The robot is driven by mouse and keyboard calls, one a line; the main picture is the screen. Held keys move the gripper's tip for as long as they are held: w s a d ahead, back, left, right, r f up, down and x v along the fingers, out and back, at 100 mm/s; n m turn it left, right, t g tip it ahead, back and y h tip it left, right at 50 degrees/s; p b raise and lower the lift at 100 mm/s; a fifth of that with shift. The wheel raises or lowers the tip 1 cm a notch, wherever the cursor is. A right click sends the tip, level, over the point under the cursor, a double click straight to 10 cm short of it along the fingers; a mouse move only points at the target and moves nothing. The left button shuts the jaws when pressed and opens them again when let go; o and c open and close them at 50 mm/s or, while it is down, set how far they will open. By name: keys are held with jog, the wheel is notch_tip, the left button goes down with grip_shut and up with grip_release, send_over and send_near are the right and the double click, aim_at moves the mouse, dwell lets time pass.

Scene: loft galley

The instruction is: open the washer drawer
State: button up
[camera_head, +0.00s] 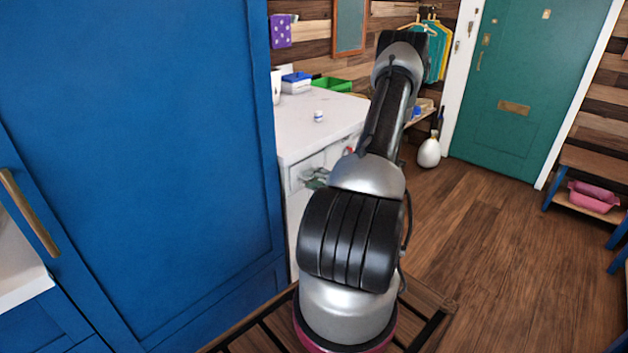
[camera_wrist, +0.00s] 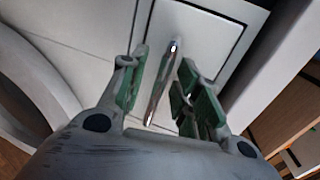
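The white washer (camera_head: 292,212) stands past the blue cabinet, partly hidden behind my arm in the head view. Its drawer (camera_wrist: 199,35) shows in the wrist view as a pale rectangular panel with dark seams around it. A shiny metal bar handle (camera_wrist: 163,82) runs along the panel. My gripper (camera_wrist: 164,62) is open, with one green-padded finger on each side of the handle and gaps visible between pads and bar. In the head view my gripper (camera_head: 316,179) is small and partly hidden at the washer's front. The drawer looks closed.
A large blue cabinet (camera_head: 140,150) fills the left. Wooden floor (camera_head: 480,240) lies open to the right. A curved rim (camera_wrist: 45,75) lies left of the drawer.

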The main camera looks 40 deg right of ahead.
grip_shut()
jog(key=f+v, duration=0.3)
jog(key=v, duration=1.1)
jog(key=shift+s, duration=0.3)
jog(key=shift+d, duration=0.1)
jog(key=shift+o, duration=0.2)
grip_release()
jog(key=shift+s, duration=0.1)
